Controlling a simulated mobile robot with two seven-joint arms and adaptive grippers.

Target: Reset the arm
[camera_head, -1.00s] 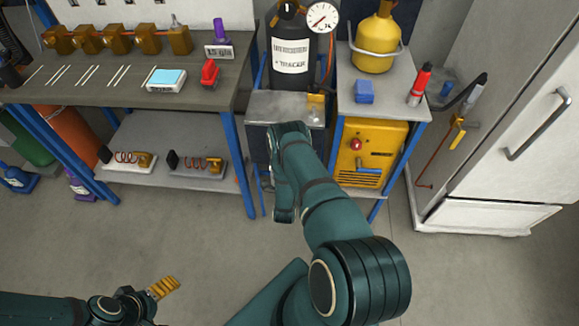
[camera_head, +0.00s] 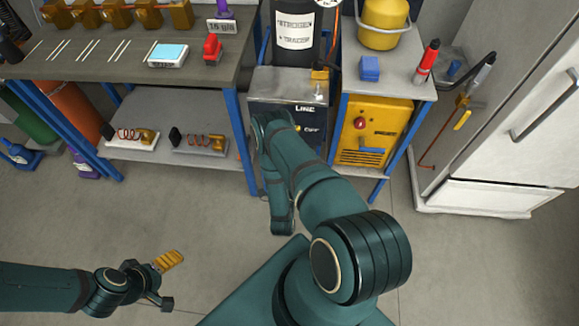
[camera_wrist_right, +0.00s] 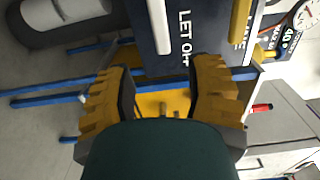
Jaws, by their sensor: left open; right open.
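My left gripper (camera_head: 173,281) is at the lower left of the head view, open and empty above the bare floor, with one ridged yellow finger pad showing. My right arm (camera_head: 330,200) reaches forward at the centre of the head view; its gripper fingers are hidden there. In the right wrist view my right gripper (camera_wrist_right: 163,75) is open, with its two yellow ridged fingers apart and nothing between them. The dark lettered panel (camera_wrist_right: 180,35) lies just beyond its fingertips. In the head view this panel (camera_head: 308,119) is partly covered by my right arm.
A workbench (camera_head: 110,70) with a lower shelf stands at the left. A black cylinder (camera_head: 294,30) stands above the panel. A cart with a yellow unit (camera_head: 370,125) is to its right, then a white fridge (camera_head: 500,130). The floor in front is clear.

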